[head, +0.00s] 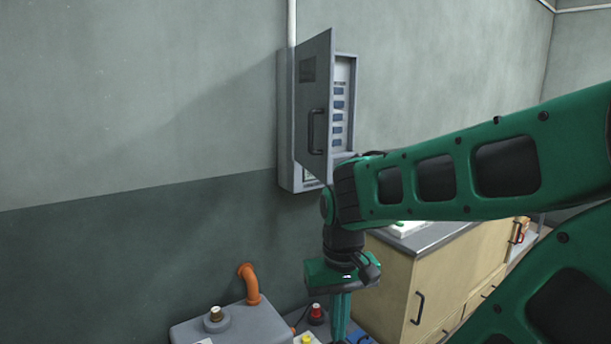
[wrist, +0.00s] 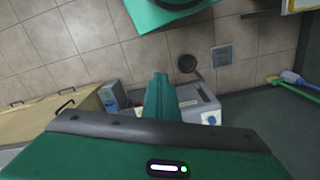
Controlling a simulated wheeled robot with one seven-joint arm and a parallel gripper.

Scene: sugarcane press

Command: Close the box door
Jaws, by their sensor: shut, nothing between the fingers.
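The grey electrical box (head: 344,70) is mounted on the wall in the head view. Its door (head: 313,90) is hinged on the left and stands partly open, swung out toward me. A dark handle (head: 315,131) is on the door. Blue breakers (head: 337,104) show inside through the gap. My gripper (head: 340,325) hangs below and to the right of the box, pointing down, apart from the door. Its fingers also show in the wrist view (wrist: 158,95), shut together and empty. The box is not in the wrist view.
A grey machine (head: 225,322) with an orange pipe (head: 249,284) stands below the box, left of my gripper. A wooden cabinet (head: 390,280) with a grey top is at the right, behind my arm. The wall left of the box is clear.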

